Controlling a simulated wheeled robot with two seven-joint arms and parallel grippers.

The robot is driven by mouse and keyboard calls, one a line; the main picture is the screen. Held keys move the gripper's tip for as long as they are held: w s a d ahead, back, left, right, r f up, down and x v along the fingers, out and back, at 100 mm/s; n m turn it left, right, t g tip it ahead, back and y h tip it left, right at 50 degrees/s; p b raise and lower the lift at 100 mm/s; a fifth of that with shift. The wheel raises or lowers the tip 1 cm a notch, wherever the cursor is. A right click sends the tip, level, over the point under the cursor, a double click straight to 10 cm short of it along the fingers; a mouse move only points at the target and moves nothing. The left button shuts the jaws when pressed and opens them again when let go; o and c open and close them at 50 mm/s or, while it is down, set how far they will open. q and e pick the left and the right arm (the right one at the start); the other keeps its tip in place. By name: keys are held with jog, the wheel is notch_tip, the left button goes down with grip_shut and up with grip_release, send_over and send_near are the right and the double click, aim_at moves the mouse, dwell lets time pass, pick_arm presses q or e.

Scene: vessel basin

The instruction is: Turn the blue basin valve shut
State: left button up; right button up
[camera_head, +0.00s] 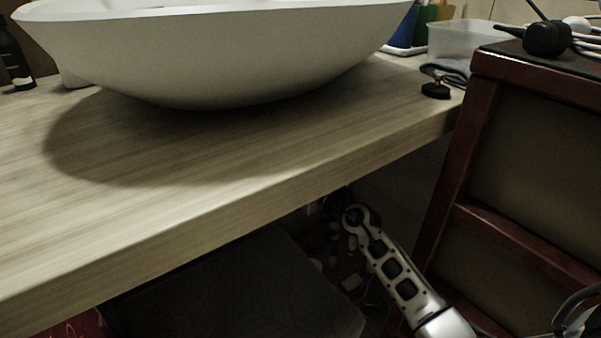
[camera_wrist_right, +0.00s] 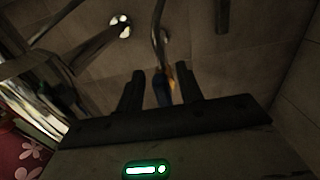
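My right arm reaches down under the counter in the head view, with its gripper (camera_head: 335,240) in deep shadow there. In the right wrist view the two dark fingers of my right gripper (camera_wrist_right: 161,72) stand apart. A small blue part (camera_wrist_right: 161,92), which looks like the blue valve handle, shows between the fingers, with a thin pipe or hose (camera_wrist_right: 158,35) running up from it. I cannot tell whether the fingers touch it. An orange-yellow part (camera_wrist_right: 173,86) is just right of the blue one. My left gripper is in neither view.
A white vessel basin (camera_head: 230,55) sits on the wooden counter (camera_head: 200,190), whose front edge is above my right arm. A red-brown wooden cabinet or chair (camera_head: 480,150) stands close on the right. A dark bulky shape (camera_head: 240,290) lies under the counter, left of my arm.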

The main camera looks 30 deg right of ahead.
grip_shut()
